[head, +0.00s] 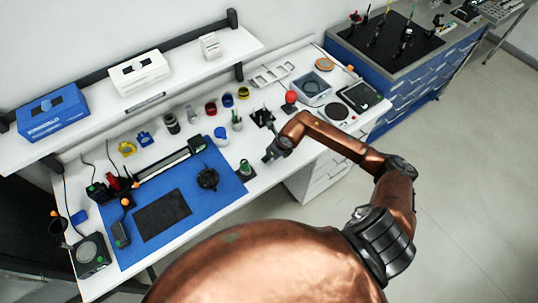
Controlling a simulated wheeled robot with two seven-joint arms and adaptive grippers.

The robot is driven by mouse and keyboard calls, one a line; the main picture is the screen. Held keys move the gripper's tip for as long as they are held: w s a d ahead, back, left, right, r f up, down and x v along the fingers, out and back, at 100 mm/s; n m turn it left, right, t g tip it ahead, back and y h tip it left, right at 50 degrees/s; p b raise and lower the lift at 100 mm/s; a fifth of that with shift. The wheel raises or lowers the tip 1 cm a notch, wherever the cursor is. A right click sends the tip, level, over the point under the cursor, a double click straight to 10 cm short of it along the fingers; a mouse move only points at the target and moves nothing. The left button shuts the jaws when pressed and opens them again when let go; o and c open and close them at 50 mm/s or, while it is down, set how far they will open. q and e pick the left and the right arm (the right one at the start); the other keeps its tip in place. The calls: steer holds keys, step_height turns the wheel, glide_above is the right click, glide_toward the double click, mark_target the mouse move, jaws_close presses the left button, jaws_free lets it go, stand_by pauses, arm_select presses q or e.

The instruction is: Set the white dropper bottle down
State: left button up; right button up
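My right gripper (269,157) hangs over the white bench top, just right of the blue mat. It is small and dark in the head view, and I cannot tell whether its fingers are apart or hold anything. No white dropper bottle can be clearly made out. A small dark container with a green part (245,168) stands at the mat's right edge, a little left of the gripper. My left gripper is not in view.
The blue mat (225,186) carries a black pad (162,215) and a round black device (208,178). Coloured jars (243,93) stand behind it. A black rack (263,117) and a red ball-topped item (290,98) are close behind the gripper. A shelf (215,67) overhangs the back.

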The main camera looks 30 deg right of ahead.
steer(key=shift+f, duration=0.1)
steer(key=o, duration=1.1)
steer(key=shift+o, duration=0.2)
steer(key=shift+r, duration=0.3)
steer(key=b+v, duration=0.1)
steer(key=v, duration=1)
steer(key=shift+s+r, duration=0.25)
steer(key=shift+r, duration=0.05)
steer(key=shift+d, duration=0.1)
